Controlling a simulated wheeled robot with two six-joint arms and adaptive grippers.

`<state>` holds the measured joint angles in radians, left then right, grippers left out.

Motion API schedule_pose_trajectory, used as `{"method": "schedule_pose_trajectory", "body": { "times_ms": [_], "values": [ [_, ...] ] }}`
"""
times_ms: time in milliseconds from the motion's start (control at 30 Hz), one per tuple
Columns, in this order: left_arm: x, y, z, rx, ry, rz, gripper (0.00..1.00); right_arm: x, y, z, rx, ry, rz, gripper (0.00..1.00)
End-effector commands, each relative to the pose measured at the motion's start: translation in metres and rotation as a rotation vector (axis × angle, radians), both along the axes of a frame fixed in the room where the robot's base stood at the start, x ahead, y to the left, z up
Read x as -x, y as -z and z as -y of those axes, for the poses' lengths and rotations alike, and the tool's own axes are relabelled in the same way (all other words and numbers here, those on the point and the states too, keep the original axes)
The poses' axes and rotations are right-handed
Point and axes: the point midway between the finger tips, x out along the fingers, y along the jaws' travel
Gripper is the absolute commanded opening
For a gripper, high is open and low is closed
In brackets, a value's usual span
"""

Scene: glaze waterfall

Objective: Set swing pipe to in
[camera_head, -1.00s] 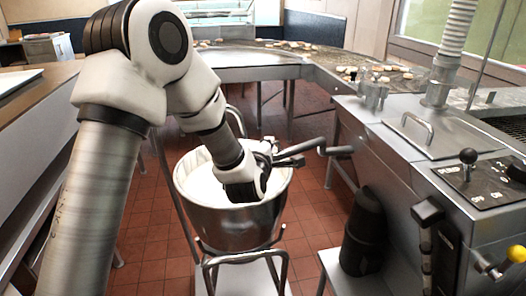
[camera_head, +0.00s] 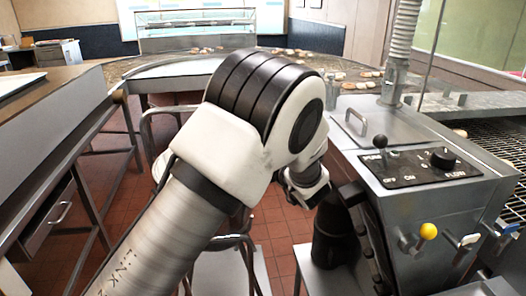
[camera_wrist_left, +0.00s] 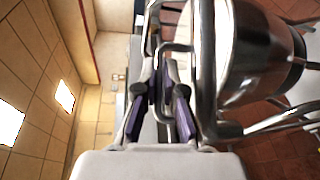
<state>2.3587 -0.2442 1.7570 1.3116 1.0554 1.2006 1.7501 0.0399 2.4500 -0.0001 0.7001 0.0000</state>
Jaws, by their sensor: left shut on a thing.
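My left arm crosses the head view and ends at its white and black wrist (camera_head: 305,185) against the left side of the steel machine. The gripper's fingers are hidden there. In the left wrist view my left gripper (camera_wrist_left: 168,105) has its purple-padded fingers close together, shut on a thin metal part. A bent metal rod (camera_wrist_left: 178,47) runs just beyond the fingertips, beside a thick shiny tube (camera_wrist_left: 204,65). This looks like the swing pipe and its handle, but I cannot tell which part is gripped. The swing pipe is hidden by my arm in the head view.
The steel bucket (camera_wrist_left: 240,85) is close beside the tube in the wrist view. The machine's panel (camera_head: 415,170) has a black lever, a knob and, lower, a yellow ball handle (camera_head: 428,231). A dark motor (camera_head: 328,235) stands below. Counters (camera_head: 50,125) line the left.

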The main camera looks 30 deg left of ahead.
Motion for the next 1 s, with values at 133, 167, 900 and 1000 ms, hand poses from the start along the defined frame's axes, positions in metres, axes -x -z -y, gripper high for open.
{"method": "schedule_pose_trajectory", "body": {
  "times_ms": [133,167,900,1000],
  "values": [
    [0.000,0.001,0.001,0.001,-0.015,-0.002,0.00,0.000,-0.001,0.000,0.000,0.000,0.000,0.40],
    [0.000,0.001,0.001,0.001,-0.016,-0.002,0.00,0.000,-0.001,0.000,0.000,0.000,0.000,0.40],
    [0.000,-0.006,0.001,0.000,-0.015,0.002,0.34,0.000,-0.001,0.000,0.000,0.000,0.000,0.40],
    [0.000,-0.021,0.001,-0.001,-0.014,0.004,0.34,0.000,-0.001,0.000,0.000,0.000,0.000,0.40]
  ]
}}
